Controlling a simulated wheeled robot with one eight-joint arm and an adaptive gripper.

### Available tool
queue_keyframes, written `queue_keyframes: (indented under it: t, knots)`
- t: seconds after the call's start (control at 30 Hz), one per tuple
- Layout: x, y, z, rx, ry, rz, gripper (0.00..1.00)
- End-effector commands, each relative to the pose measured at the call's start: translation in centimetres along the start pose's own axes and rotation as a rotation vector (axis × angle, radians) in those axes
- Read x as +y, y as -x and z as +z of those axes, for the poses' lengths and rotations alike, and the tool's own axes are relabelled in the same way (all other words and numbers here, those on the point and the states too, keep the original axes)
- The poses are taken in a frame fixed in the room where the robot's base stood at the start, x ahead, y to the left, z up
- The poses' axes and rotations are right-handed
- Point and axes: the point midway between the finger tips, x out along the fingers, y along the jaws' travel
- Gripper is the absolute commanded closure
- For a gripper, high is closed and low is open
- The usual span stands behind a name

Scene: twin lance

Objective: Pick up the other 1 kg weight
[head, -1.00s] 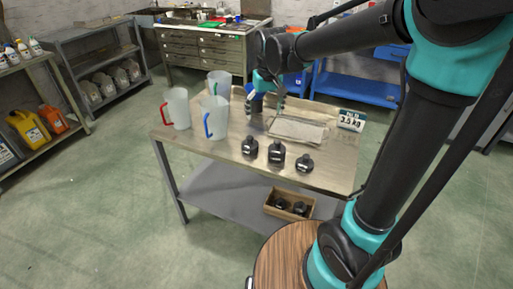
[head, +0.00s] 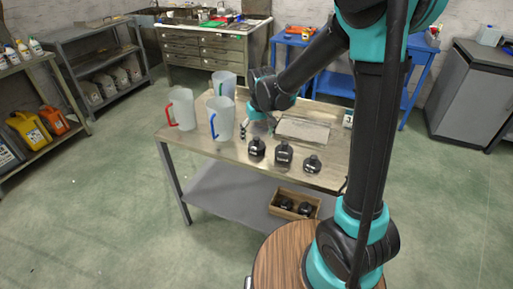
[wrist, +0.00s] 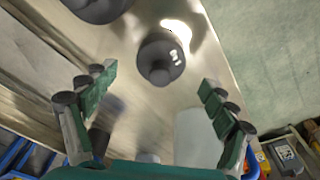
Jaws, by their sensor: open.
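Three black weights stand in a row on the steel table (head: 215,148): a left one (head: 256,147), a taller middle one (head: 284,153) and a right one (head: 312,164). Their labels are too small to read. My gripper (head: 256,124) is above the table, just behind the left weight. In the wrist view my gripper (wrist: 158,79) is open and empty. One black weight (wrist: 161,60) shows ahead, between and beyond the fingertips, apart from them. Part of a larger dark weight (wrist: 97,8) shows at the top left.
Several translucent jugs, one with a blue handle (head: 222,120) and one with a red handle (head: 184,108), stand left of my gripper. A flat plate (head: 303,131) lies behind the weights. A wooden box (head: 277,211) with dark weights sits on the lower shelf.

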Motion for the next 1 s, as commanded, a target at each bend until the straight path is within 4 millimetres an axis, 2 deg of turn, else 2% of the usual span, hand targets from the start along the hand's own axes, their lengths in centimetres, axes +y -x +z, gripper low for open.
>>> queue_keyframes:
  t: [0.3, 0.63, 1.0]
  knots:
    - [-0.1, -4.0, 0.1, 0.0, 0.0, 0.0, 0.15]
    - [-0.1, -4.5, 0.1, 0.0, 0.0, 0.0, 0.15]
    - [-0.1, -4.5, 0.1, 0.0, 0.0, 0.0, 0.61]
